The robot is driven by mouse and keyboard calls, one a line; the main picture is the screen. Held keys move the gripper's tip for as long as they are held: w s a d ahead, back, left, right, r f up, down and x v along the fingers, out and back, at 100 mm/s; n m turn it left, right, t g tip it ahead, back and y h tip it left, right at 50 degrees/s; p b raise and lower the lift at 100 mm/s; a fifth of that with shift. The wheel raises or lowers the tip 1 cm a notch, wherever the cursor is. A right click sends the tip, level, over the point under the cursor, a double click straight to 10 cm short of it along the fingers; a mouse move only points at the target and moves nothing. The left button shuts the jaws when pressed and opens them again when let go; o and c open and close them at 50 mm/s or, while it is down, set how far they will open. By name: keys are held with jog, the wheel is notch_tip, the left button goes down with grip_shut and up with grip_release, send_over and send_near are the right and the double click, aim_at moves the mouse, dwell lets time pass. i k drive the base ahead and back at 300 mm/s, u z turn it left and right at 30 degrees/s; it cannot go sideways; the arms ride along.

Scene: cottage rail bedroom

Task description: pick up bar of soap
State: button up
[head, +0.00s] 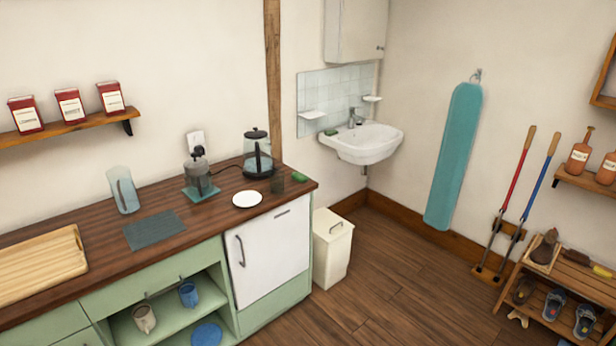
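A small green block (330,132) lies on the left rim of the white wall sink (366,150); it looks like a bar of soap, but is too small to be sure. I cannot tell which one is the soap. My gripper is not in view.
The counter also holds a kettle (257,156), a white plate (247,199), a French press (197,172) and a glass pitcher (123,191). A cream bin (331,250) stands below the sink, right of the counter. The wooden floor (390,285) in the middle is clear. A shoe rack (562,272) stands right.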

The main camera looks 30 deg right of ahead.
aim_at(302, 178)
jog(key=u, duration=0.25)
jog(key=i, duration=1)
jog(key=z, duration=0.25)
